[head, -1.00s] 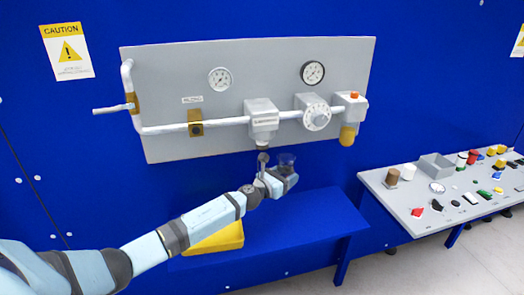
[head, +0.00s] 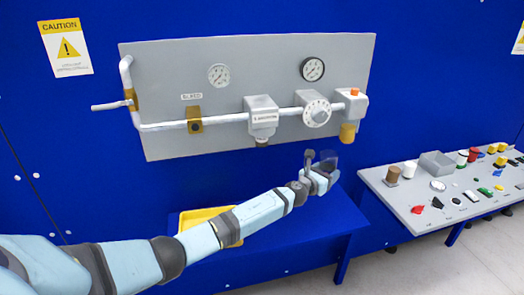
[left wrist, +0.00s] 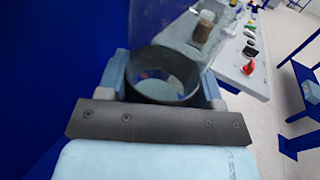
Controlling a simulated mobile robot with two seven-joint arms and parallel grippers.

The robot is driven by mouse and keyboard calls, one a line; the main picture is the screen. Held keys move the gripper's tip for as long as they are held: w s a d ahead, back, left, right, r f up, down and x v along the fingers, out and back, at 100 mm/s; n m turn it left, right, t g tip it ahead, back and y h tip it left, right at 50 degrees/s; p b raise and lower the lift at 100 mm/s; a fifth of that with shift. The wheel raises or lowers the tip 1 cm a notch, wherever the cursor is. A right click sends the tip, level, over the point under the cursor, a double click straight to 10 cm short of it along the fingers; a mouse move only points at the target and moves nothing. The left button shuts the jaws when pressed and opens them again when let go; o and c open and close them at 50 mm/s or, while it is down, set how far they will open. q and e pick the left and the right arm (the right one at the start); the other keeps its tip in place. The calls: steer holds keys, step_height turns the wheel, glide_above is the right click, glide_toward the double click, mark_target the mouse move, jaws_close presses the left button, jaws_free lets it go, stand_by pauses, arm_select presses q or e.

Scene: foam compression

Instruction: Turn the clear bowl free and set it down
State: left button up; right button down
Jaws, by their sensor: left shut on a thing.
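The clear bowl (head: 328,161) is see-through with a dark ring. It is in my left gripper (head: 321,172), below the right part of the grey panel and away from the labelled housing (head: 263,118). In the left wrist view the bowl (left wrist: 165,80) sits between the two fingers, its round dark ring facing the camera and clear wall beyond. My left gripper is shut on it. The housing's underside shows a short grey stub and no bowl. My right gripper is not in view.
A yellow tray (head: 190,217) stands on the blue bench (head: 300,238), partly behind my left arm. An amber bowl (head: 347,133) hangs under the right-hand unit. The grey side table (head: 405,203) at right holds several small parts and a grey bin (head: 436,163).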

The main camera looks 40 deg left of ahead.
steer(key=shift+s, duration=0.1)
